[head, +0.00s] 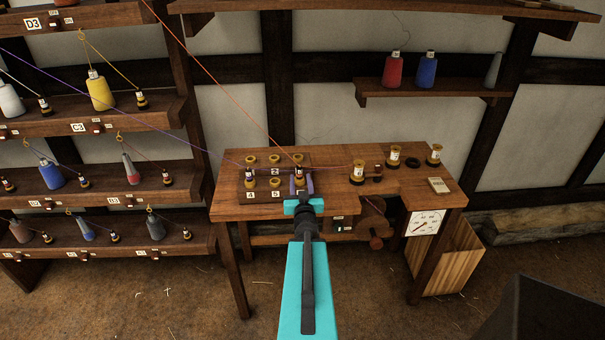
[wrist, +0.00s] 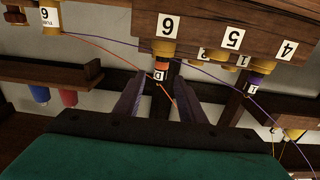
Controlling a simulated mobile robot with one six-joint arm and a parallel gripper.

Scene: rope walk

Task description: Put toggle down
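A small dark toggle with an orange-and-white band (head: 299,174) stands upright at the yellow cup of place 6 on the bench board. An orange thread runs from it up to the left. In the wrist view, which is upside down, the toggle (wrist: 161,73) bears a letter like D and meets the yellow cup (wrist: 164,51). My gripper (head: 301,184) has its two purple fingers on either side of the toggle. In the wrist view the gripper (wrist: 160,85) shows gaps between both fingers and the toggle, so it looks open. The toggle's foot is hidden in the cup.
A second toggle (head: 250,172) with a purple thread stands left on the same board, with empty yellow cups nearby. Gold-ended spools (head: 394,155) stand right on the bench (head: 335,210). Threads cross the air at the left, by the cone rack (head: 90,185).

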